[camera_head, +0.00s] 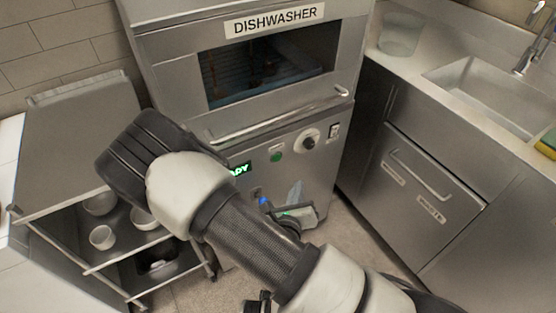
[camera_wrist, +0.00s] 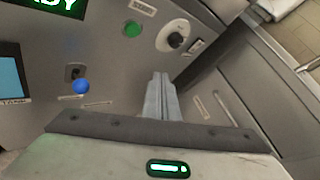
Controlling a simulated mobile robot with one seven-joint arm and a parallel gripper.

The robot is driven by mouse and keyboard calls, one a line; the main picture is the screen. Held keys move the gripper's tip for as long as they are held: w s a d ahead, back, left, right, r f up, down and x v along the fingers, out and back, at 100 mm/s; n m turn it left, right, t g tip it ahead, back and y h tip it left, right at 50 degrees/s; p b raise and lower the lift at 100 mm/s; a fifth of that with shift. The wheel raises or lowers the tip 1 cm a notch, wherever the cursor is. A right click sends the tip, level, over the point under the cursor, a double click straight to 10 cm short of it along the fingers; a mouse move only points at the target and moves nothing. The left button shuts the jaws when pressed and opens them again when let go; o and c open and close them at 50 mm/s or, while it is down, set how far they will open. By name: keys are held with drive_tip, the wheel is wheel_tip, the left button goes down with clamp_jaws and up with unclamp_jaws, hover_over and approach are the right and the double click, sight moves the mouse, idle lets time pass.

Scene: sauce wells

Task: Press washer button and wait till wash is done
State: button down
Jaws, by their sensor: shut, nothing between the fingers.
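The dishwasher (camera_head: 225,65) stands in the middle of the head view with its door closed; dark contents show behind its window. On its lower panel are a round green button (camera_head: 276,156), a dial (camera_head: 308,141) and a green lit display (camera_head: 240,169), partly hidden by my arm, ending in "DY". In the wrist view the green button (camera_wrist: 132,29) is upper centre, left of the dial (camera_wrist: 175,40). My gripper (camera_wrist: 160,78) is shut and empty, its tips pointing at the panel below the button and dial. It appears apart from the button.
A blue knob (camera_wrist: 81,87) and a screen (camera_wrist: 10,78) are left of my gripper. A wire-framed cart (camera_head: 90,265) with several bowls stands at left. A counter with a sink (camera_head: 480,95) and a drawer (camera_head: 420,195) are at right.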

drive_tip(key=w+a, duration=0.5)
drive_tip(key=w, duration=0.2)
drive_tip(key=shift+w, duration=0.15)
idle(0.3)
drive_tip(key=shift+w, duration=0.1)
idle(1.9)
drive_tip(key=shift+w+a, duration=0.2)
drive_tip(key=shift+w, duration=0.05)
drive_tip(key=shift+w+a, duration=0.25)
drive_tip(key=shift+w, duration=0.1)
idle(1.0)
drive_tip(key=shift+s+d, duration=0.5)
drive_tip(key=shift+s, duration=0.2)
drive_tip(key=shift+s, duration=0.1)
drive_tip(key=shift+s+d+p, duration=0.3)
drive_tip(key=shift+s+d, duration=0.4)
drive_tip(key=shift+s, duration=0.3)
drive_tip(key=shift+s+d+p, duration=0.3)
drive_tip(key=shift+s+d, duration=0.4)
drive_tip(key=shift+s, duration=0.3)
